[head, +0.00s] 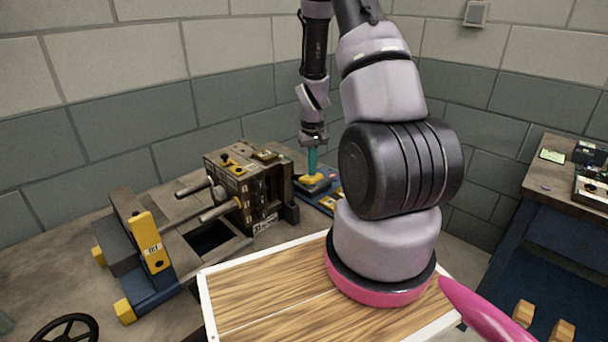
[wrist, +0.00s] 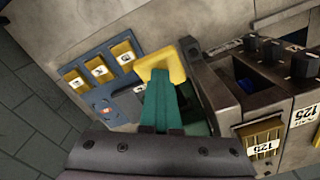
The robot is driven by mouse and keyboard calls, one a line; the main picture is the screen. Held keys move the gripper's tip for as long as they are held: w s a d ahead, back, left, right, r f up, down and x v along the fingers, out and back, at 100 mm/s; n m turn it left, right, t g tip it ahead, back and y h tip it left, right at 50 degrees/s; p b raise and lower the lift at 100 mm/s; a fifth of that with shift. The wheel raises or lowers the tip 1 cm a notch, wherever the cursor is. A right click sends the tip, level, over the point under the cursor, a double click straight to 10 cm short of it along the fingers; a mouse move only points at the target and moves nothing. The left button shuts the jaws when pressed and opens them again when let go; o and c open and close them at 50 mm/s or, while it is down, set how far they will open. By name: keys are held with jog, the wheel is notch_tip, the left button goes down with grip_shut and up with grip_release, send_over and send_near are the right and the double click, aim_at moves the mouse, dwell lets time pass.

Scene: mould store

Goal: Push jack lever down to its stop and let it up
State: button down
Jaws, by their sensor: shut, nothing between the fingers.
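My gripper (head: 312,168) points down with its teal fingers shut and empty, at the back of the bench. In the wrist view the fingertips (wrist: 160,78) lie over a wide yellow pad (wrist: 163,62), which looks like the end of the jack lever. The same pad shows in the head view (head: 313,180) right under the fingertips. They look to be touching it or very close; I cannot tell which. The fingers hide part of the pad and whatever is below it. How far down the lever is cannot be made out.
A blue panel (wrist: 103,92) with several yellow labelled blocks lies left of the pad in the wrist view. A dark mould block (head: 232,185) with protruding pins stands close beside it. A yellow tagged piece (head: 150,243) and a black handwheel (head: 66,330) are at the left.

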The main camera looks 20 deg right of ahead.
notch_tip(320, 180, up, 7)
dwell(0.8)
dwell(0.4)
jog(key=s+a+r+m+t, duration=0.1)
jog(key=s+a+r+t, duration=0.15)
jog(key=r, duration=0.75)
jog(key=s+a+r+t, duration=0.15)
jog(key=a+r, duration=0.25)
jog(key=r, duration=0.5)
jog(key=s+a+r+t+y, duration=0.1)
jog(key=s+a+r, duration=0.2)
jog(key=s+r, duration=0.3)
jog(key=s+a+r+m+t+y, duration=0.1)
jog(key=s+a+r+t, duration=0.1)
jog(key=s+a+r, duration=0.2)
jog(key=s+r, duration=0.3)
jog(key=s, duration=0.2)
jog(key=shift+s+r, duration=0.2)
